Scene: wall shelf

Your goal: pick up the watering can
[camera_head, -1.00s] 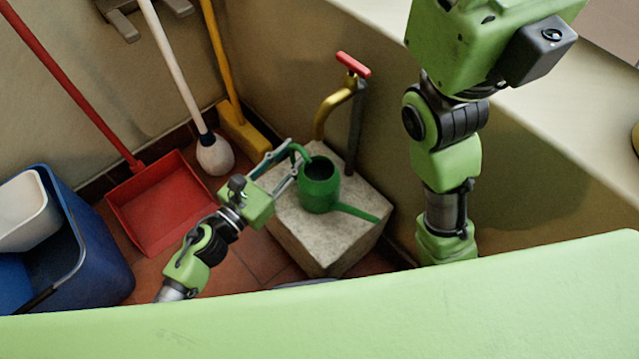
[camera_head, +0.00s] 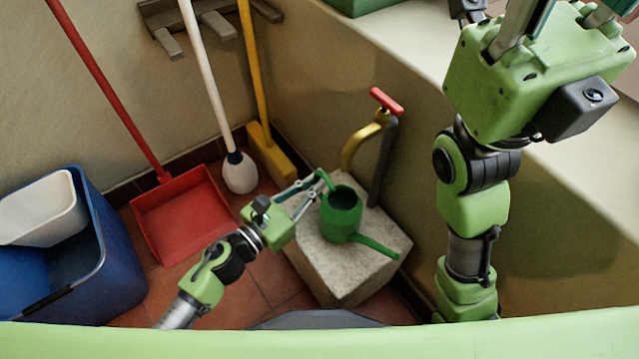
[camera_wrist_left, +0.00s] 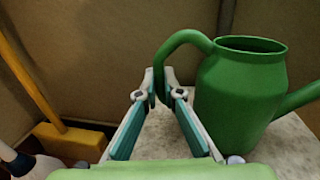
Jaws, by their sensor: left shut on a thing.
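The green watering can (camera_head: 341,212) is upright on or just above the pale stone block (camera_head: 335,265), with its spout pointing to the lower right. My left gripper (camera_head: 316,190) reaches it from the left and is shut on its curved handle. In the left wrist view the handle of the watering can (camera_wrist_left: 240,95) passes between the fingertips of my left gripper (camera_wrist_left: 160,88). The can's base is not clear enough to tell whether it touches the block. My right gripper (camera_head: 565,22) is at the upper right, with its fingertips cut off by the frame edge.
A tap with a red handle (camera_head: 386,101) stands close behind the can. A red dustpan (camera_head: 185,215), white brush (camera_head: 240,173), yellow broom (camera_head: 270,155) and blue bucket (camera_head: 110,265) stand to the left. A wall and ledge (camera_head: 420,40) bound the right.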

